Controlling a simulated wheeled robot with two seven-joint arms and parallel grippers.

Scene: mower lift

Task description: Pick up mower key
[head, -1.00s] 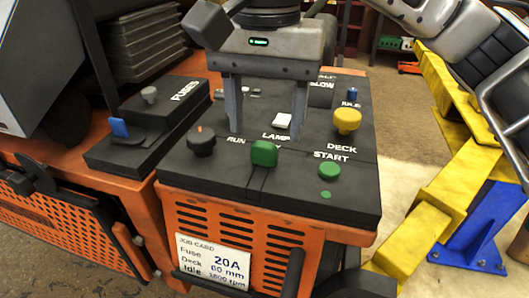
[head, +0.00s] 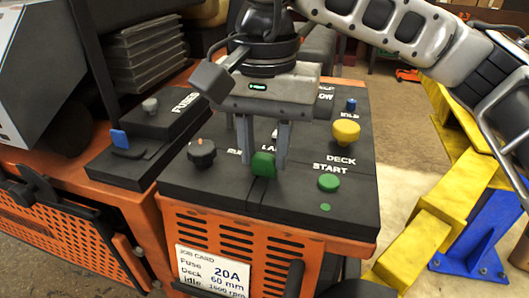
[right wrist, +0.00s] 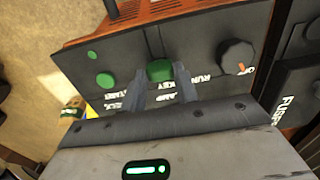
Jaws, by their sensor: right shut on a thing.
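The mower key shows as a green block-shaped head (head: 262,164) at the front edge of the black control panel (head: 215,185). My right gripper (head: 263,150) comes down from above, with its two grey fingers on either side of the green head. It is shut on the key. In the right wrist view the key (right wrist: 160,70) sits between the fingertips, beside the "RUN" and "KEY" lettering. The key still stands at the panel; its lower part is hidden. My left gripper is not in view.
A black knob (head: 202,153) stands left of the key, a green start button (head: 328,182) and a yellow knob (head: 346,131) to its right. A fuse box (head: 165,120) with a blue lever (head: 119,139) is at the left. A yellow lift arm (head: 450,205) stands at the right.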

